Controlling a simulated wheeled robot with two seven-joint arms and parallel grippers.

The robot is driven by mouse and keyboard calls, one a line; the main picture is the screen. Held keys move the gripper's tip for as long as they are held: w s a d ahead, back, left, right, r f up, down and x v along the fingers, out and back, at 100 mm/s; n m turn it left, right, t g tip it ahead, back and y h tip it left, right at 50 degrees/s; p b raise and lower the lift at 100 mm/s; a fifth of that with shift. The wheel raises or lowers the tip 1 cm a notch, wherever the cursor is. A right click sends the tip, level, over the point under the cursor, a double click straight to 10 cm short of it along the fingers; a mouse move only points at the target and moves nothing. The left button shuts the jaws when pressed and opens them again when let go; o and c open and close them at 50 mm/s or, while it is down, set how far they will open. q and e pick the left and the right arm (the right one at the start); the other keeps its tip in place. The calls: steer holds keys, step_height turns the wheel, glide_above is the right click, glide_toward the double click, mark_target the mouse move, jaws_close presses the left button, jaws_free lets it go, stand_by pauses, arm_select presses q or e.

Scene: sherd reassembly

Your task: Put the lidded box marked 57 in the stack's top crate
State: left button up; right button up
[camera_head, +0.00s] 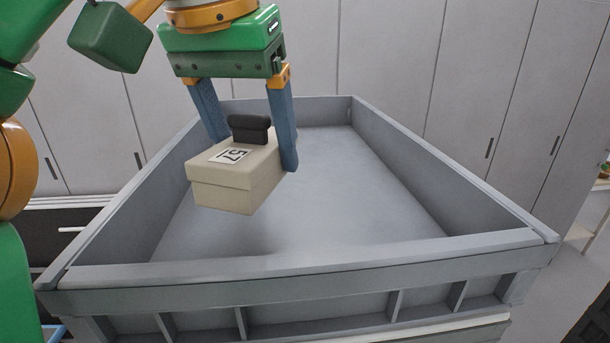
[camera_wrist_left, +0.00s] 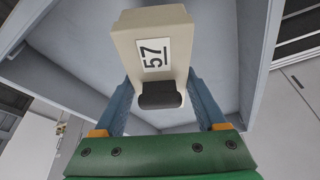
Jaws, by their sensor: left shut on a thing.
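The cream lidded box (camera_head: 236,182) has a white label reading 57 and a black handle on its lid. My left gripper (camera_head: 250,150) is shut on it, with a blue finger on either side near the handle. The gripper holds the box above the grey top crate (camera_head: 330,262), over its left part, slightly tilted in the head view. In the left wrist view the box (camera_wrist_left: 143,30) hangs between the fingers of the gripper (camera_wrist_left: 163,98), with the crate (camera_wrist_left: 216,62) behind it. The box's underside is hidden. My right gripper is not in view.
The crate's visible floor (camera_head: 340,190) is bare, and its walls stand up all round. Grey cabinets (camera_head: 390,55) with dark handles line the back. A dark drawer unit (camera_head: 60,232) stands at the left, beyond the crate.

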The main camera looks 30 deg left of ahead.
mark_target(228, 191)
arm_select(q)
steer(key=shift+t, duration=0.3)
steer(key=s+f, duration=0.1)
steer(key=s, duration=0.1)
steer(key=s+f, duration=0.1)
steer(key=s, duration=0.1)
steer(key=shift+a+f, duration=0.15)
steer(key=shift+f, duration=0.15)
steer(key=shift+s+f, duration=0.1)
steer(key=shift+f, duration=0.25)
steer(key=x, duration=0.5)
steer(key=shift+d+f, duration=0.1)
steer(key=shift+d, duration=0.15)
steer(key=shift+f, duration=0.15)
steer(key=shift+s+a, duration=0.1)
steer(key=shift+s, duration=0.4)
steer(key=o, duration=1.4)
steer(key=shift+o, duration=0.9)
steer(key=shift+w, duration=0.3)
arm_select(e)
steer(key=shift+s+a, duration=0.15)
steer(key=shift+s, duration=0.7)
